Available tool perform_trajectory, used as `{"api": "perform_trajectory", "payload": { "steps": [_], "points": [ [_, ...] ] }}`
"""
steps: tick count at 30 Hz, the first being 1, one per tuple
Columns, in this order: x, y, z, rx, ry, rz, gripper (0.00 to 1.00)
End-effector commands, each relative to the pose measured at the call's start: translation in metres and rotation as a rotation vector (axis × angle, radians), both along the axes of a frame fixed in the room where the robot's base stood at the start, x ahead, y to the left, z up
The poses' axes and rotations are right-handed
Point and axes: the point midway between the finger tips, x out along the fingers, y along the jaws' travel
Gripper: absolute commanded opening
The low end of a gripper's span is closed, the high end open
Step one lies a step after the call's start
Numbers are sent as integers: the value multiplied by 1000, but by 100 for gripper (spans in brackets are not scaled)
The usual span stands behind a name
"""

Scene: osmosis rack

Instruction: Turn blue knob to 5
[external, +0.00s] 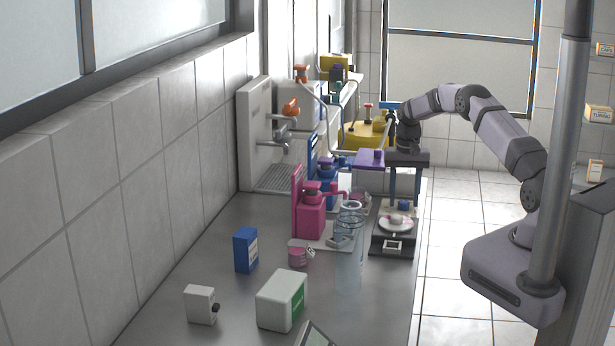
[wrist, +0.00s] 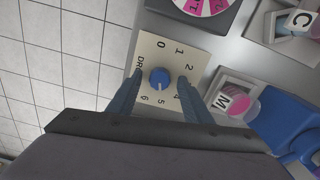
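The blue knob (wrist: 160,77) sits on a cream dial plate (wrist: 150,45) in the wrist view. My gripper (wrist: 159,80) is open, with one finger on each side of the knob and a gap on both sides. In the external view the knob (external: 403,204) shows between the fingers of my gripper (external: 405,201), which point down.
A pink-and-white wheel (wrist: 200,4) lies beyond the plate. A tray marked M (wrist: 228,97) and a blue device (wrist: 285,118) stand to the right. In the external view a scale-like stand (external: 393,240) and a clear cylinder (external: 349,255) are close by. The bench's near part is more open.

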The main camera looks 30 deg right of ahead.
Motion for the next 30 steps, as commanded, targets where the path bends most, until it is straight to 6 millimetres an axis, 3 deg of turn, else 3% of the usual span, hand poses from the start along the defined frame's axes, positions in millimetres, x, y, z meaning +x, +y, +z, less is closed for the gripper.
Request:
{"api": "perform_trajectory", "payload": {
  "steps": [11, 24, 30],
  "points": [
    [-1, 0, 2, 0, 2, 0, 45],
    [0, 0, 55, 0, -1, 0, 45],
    [0, 0, 70, 0, 0, 0, 45]
  ]
}}
